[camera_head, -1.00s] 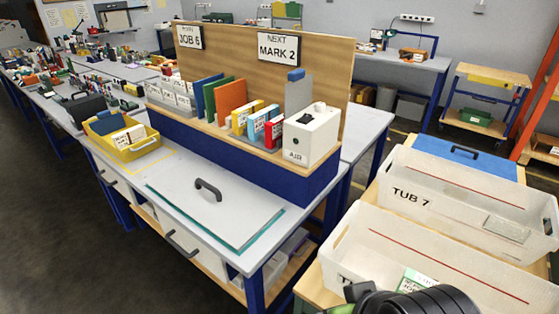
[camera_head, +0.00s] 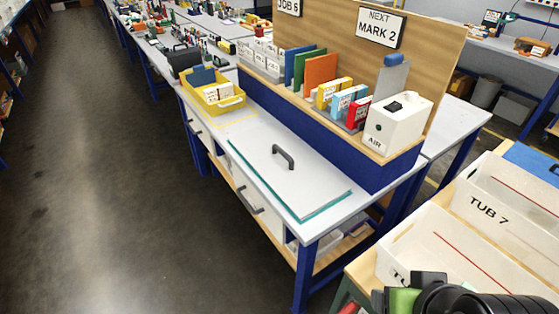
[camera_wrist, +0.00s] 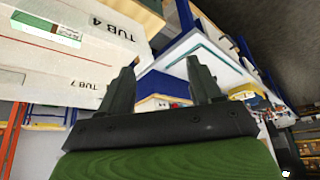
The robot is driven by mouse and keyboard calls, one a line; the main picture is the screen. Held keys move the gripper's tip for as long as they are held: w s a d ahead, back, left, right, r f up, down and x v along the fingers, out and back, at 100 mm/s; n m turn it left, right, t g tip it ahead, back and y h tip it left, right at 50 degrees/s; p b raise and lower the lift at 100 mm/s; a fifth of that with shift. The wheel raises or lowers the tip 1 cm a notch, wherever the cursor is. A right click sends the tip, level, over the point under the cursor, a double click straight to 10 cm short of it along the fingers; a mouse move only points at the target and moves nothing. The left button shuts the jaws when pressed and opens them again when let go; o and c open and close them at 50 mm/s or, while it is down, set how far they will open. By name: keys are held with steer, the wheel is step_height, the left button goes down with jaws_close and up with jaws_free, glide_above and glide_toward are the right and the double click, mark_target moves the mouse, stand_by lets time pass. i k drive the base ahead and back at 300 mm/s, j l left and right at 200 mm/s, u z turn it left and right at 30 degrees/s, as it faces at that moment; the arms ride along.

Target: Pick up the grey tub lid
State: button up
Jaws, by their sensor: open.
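The grey tub lid (camera_head: 290,182) is a flat pale-grey panel with a dark arched handle (camera_head: 284,156) and a teal edge. It lies flat on the front part of the grey bench in the head view. A pale panel with a teal edge near the top of the wrist view (camera_wrist: 200,46) looks like it, but I cannot be sure. My gripper (camera_wrist: 160,68) shows in the wrist view with its two dark fingers apart and nothing between them. It is away from the lid. The fingers are not visible in the head view, where part of my arm shows at bottom right.
TUB 7 (camera_head: 495,212) and another pale tub (camera_head: 440,245) stand right of the bench, near my arm. A wooden board with binders and a white AIR box (camera_head: 398,125) rises behind the lid. A yellow tray (camera_head: 228,104) sits left. Open floor lies at left.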

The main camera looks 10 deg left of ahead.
mark_target(305, 185)
steer(key=j+u, duration=0.1)
steer(key=j, duration=1)
steer(key=i+j+u, duration=0.2)
steer(key=i+j, duration=0.5)
steer(key=i+l, duration=0.2)
steer(key=i, duration=0.3)
steer(key=u, duration=0.05)
